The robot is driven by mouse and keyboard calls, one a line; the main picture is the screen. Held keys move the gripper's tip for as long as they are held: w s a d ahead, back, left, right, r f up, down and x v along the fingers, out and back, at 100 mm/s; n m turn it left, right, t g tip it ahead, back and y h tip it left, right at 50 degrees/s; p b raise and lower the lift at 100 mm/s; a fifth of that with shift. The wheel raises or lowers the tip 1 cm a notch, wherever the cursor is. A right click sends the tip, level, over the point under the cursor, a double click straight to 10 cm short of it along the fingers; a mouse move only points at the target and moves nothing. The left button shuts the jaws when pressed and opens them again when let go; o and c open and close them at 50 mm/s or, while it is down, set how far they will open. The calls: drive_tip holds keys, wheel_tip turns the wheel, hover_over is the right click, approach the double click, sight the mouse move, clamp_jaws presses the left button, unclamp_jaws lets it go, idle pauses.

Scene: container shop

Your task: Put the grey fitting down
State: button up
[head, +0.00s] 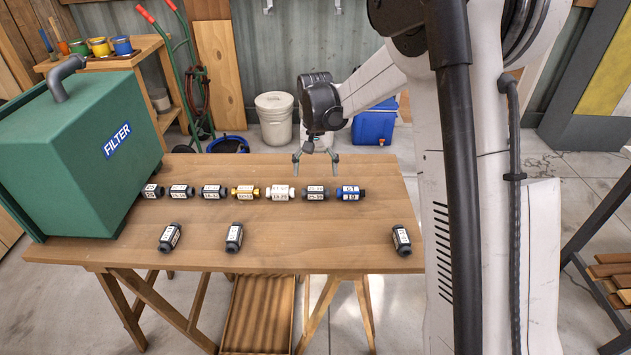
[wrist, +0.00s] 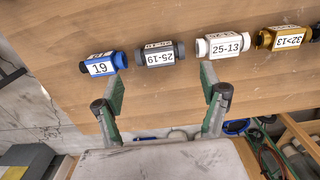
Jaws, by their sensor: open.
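The grey fitting (head: 315,192), labelled 25-19, lies on the wooden table (head: 300,245) in a row, between a white fitting (head: 281,192) and a blue one (head: 350,193). In the wrist view the grey fitting (wrist: 160,54) is ahead of my gripper's fingers, in line with the gap between them. My gripper (head: 316,160) is open and empty, fingers pointing down, on the far side of the grey fitting. The fingers (wrist: 160,84) show apart in the wrist view, with nothing between them. The grey fitting looks free of the fingers.
A brass fitting (head: 245,191) and several dark ones (head: 181,190) continue the row leftwards. Three dark fittings (head: 234,237) lie nearer the front edge. A green filter box (head: 80,150) stands at the table's left end. The front middle of the table is bare.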

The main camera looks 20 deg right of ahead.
sight(315, 189)
drive_tip(key=s+r+n+t, duration=0.2)
drive_tip(key=s+r+t, duration=0.1)
drive_tip(key=s+r, duration=1.4)
drive_tip(key=s+f+n+t, duration=0.1)
drive_tip(key=s+t, duration=0.3)
drive_tip(key=s, duration=1.1)
drive_tip(key=shift+s+f, duration=0.4)
drive_tip(key=shift+f, duration=0.2)
